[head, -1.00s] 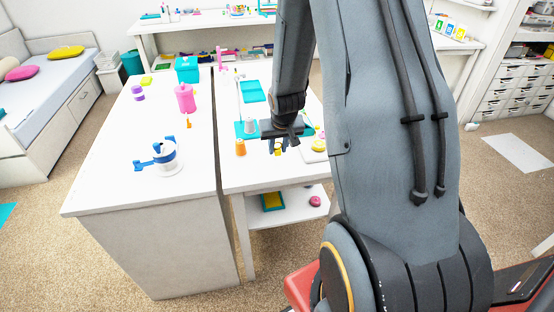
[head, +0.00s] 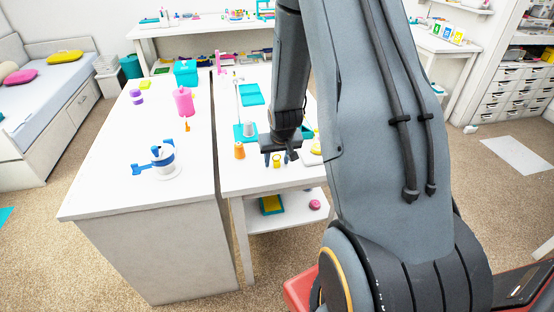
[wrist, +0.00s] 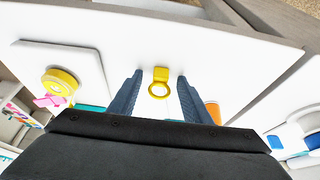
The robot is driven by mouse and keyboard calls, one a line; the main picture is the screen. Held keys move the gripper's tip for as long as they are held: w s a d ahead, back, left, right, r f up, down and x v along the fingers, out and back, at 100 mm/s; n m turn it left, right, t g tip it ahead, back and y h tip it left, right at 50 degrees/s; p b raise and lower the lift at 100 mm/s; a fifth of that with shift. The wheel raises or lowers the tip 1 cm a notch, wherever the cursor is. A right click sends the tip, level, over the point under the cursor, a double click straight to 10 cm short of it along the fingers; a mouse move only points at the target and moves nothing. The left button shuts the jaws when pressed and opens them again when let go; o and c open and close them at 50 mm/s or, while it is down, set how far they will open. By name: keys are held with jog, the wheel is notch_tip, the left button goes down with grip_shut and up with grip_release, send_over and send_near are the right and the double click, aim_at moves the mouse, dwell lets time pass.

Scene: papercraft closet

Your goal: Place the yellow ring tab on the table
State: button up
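The yellow ring tab (head: 277,163) is on the white table (head: 245,180) on the right, near its front edge. In the wrist view the yellow ring tab (wrist: 160,89) shows a small square tab and a round ring against the white top. My gripper (head: 279,157) is right at it in the head view. In the wrist view my gripper (wrist: 159,75) is open, with one finger on each side of the ring tab and a gap to both. Nothing is held.
An orange spool (head: 239,151) stands left of my gripper, with a grey spool (head: 249,129) on a teal mat behind it. A yellow tape roll (wrist: 60,81) lies on a white pad at the left of the wrist view. A lower shelf (head: 290,212) holds a tray.

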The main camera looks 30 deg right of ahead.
jog(key=p+v, duration=0.4)
jog(key=v, duration=0.8)
jog(key=s+a+r+n+g+y, duration=0.1)
jog(key=s+a+r+n, duration=0.1)
jog(key=s+a+r, duration=0.45)
jog(key=s+a+r+n+g, duration=0.1)
jog(key=s+a+r, duration=0.3)
jog(key=s+a, duration=0.5)
jog(key=shift+g, duration=0.5)
jog(key=f+b, duration=0.2)
jog(key=f, duration=0.1)
jog(key=f+b, duration=0.2)
jog(key=f, duration=0.1)
jog(key=shift+w+d+b, duration=0.15)
jog(key=shift+w+b, duration=0.1)
jog(key=shift+b, duration=0.1)
jog(key=shift+c, duration=1.2)
jog(key=shift+r, duration=0.1)
jog(key=shift+c, duration=0.4)
